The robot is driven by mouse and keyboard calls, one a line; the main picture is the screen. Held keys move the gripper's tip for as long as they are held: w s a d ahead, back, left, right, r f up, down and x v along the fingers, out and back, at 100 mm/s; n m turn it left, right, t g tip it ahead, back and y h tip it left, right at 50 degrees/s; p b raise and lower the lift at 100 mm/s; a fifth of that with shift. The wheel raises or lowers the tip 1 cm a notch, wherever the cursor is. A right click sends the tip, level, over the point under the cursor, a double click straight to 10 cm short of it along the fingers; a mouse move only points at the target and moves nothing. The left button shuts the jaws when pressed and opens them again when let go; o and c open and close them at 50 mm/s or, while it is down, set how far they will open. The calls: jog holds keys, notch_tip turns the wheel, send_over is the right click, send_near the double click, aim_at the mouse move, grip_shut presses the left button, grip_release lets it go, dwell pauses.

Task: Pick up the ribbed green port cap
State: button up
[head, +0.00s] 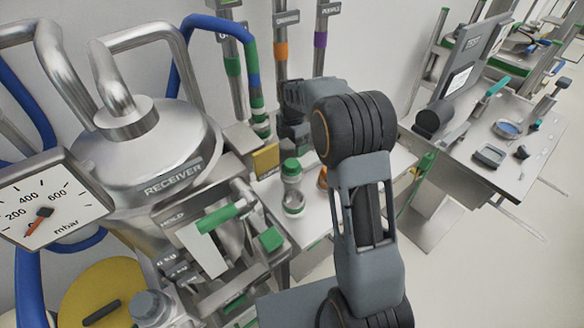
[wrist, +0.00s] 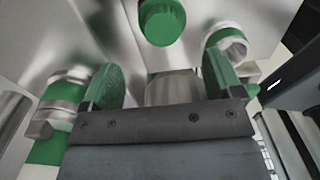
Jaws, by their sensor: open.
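The ribbed green port cap (wrist: 162,20) shows at the top middle of the wrist view, in front of a pale metal surface. My gripper (wrist: 160,78) is open, with its two green-faced fingers spread apart at left and right. The cap appears beyond the fingertips, between their lines and not touched by them. A grey cylindrical part shows between the fingers, partly hidden by the dark gripper body. In the head view my dark wrist is by the pipes at the back, and the fingers cannot be made out. I cannot tell which green part there is the cap.
Metal fittings with green bands stand close to the left finger (wrist: 68,88) and right finger (wrist: 228,42). In the head view, the steel receiver vessel (head: 140,150) and pressure gauge (head: 45,207) fill the left. A green-capped jar (head: 292,190) stands on the bench. A side table (head: 500,175) holds several items.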

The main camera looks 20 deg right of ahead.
aim_at(291, 163)
notch_tip(291, 163, down, 4)
jog(key=shift+r, duration=0.1)
jog(key=shift+s+a+f+p, duration=0.1)
jog(key=shift+f+p, duration=0.4)
jog(key=shift+f, duration=0.85)
jog(key=shift+s+f+p, duration=0.1)
jog(key=shift+f+p, duration=0.4)
jog(key=shift+f, duration=0.85)
jog(key=c, duration=0.8)
